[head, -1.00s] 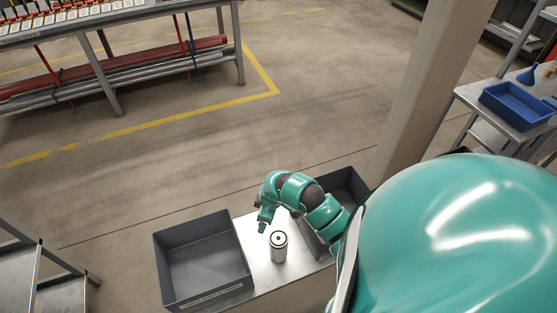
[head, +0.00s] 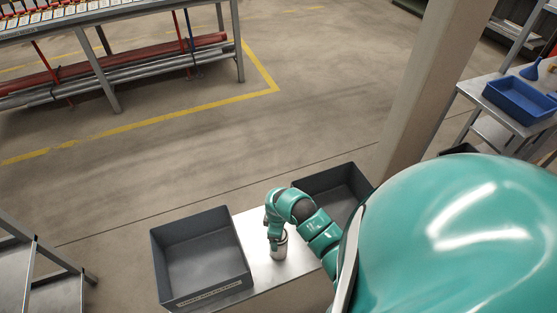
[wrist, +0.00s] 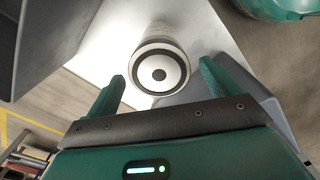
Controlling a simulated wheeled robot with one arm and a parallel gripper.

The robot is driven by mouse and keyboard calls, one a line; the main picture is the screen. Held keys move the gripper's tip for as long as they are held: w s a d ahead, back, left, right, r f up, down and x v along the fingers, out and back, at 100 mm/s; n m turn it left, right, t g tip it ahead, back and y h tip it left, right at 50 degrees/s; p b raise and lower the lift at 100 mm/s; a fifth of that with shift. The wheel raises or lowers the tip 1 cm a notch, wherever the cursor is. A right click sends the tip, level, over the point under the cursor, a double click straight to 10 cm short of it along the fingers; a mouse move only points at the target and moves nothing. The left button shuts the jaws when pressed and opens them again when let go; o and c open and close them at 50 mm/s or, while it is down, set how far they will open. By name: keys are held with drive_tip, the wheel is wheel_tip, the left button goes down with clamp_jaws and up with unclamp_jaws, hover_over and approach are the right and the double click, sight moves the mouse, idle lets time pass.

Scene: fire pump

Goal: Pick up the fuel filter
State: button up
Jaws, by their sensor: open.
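In the wrist view the fuel filter (wrist: 158,70) is near the upper middle, just beyond my fingertips. My gripper (wrist: 160,75) is open, one green finger to each side of the filter's lower edge in the picture. In the head view my gripper (head: 275,240) is right above and beside the filter. I cannot tell whether a finger touches it.
A grey bin (head: 202,258) stands left of the filter on the metal table (head: 262,268). Another dark bin (head: 335,190) stands to the right behind my arm. A pillar (head: 420,90) rises beyond it. Open floor lies behind the table.

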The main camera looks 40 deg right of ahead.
wheel_tip(320, 180, down, 6)
drive_tip(key=shift+s+d+r+p, duration=0.1)
drive_tip(key=shift+s+d+p, duration=0.05)
drive_tip(key=shift+p, duration=0.25)
idle(0.3)
drive_tip(key=c, duration=1.5)
drive_tip(key=shift+c, duration=0.2)
